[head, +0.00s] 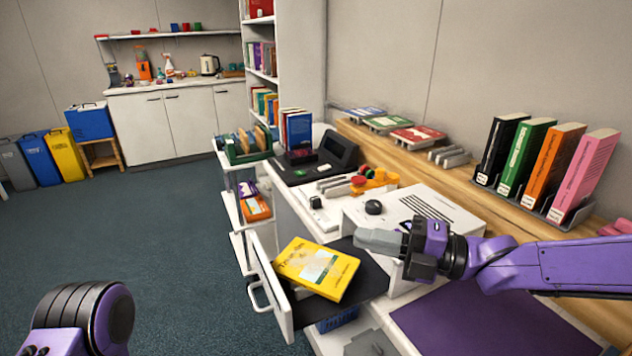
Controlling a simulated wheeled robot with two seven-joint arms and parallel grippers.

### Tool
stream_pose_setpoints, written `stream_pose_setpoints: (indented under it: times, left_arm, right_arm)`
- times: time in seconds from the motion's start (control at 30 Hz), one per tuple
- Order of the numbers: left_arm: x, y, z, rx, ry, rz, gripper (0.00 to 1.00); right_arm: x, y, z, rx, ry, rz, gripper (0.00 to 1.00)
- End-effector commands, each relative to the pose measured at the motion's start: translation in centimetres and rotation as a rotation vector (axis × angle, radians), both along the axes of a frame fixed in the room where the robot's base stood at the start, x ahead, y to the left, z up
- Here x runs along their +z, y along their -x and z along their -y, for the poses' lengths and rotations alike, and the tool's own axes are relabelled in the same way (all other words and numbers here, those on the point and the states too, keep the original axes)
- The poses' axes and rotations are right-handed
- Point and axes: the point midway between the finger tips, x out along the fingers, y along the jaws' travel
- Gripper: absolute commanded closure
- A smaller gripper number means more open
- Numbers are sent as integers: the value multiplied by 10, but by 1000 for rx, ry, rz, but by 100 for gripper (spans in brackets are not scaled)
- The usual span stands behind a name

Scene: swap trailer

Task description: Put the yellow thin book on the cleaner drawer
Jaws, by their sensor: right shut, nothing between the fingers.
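The yellow thin book (317,268) lies in the open drawer of the white cleaner (421,211). It rests slightly tilted on the drawer's dark inner surface (371,282), cover up, close to the white drawer front (271,291) with its handle. My right gripper (362,240) comes in from the right and is shut and empty. Its fingertips are just right of the book and apart from it, over the drawer's back part. Of my left arm only a purple and black link shows at the bottom left; the left gripper is out of view.
A purple mat (480,325) lies on the desk at the front right. A book rack (540,210) with upright black, green, orange and pink books stands at the right. A black device (325,157) and a shelf cart (230,191) are behind the drawer. The floor at left is clear.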

Motion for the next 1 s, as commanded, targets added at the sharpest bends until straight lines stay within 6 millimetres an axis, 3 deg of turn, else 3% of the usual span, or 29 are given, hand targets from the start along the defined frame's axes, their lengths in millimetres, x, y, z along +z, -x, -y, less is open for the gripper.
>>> stream_pose_setpoints:
  times: [0.27, 0.7, 0.83, 1.0]
  left_arm:
    - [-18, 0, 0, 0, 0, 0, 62]
    - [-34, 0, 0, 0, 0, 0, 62]
    - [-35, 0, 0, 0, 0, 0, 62]
    - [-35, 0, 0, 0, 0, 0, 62]
  right_arm:
    - [-2, -56, -22, 1, 3, -1, 100]
    - [-1, -169, -67, 3, 3, 0, 100]
    - [1, -188, -72, 2, 1, 0, 100]
    - [2, -196, -76, 2, 0, -1, 100]
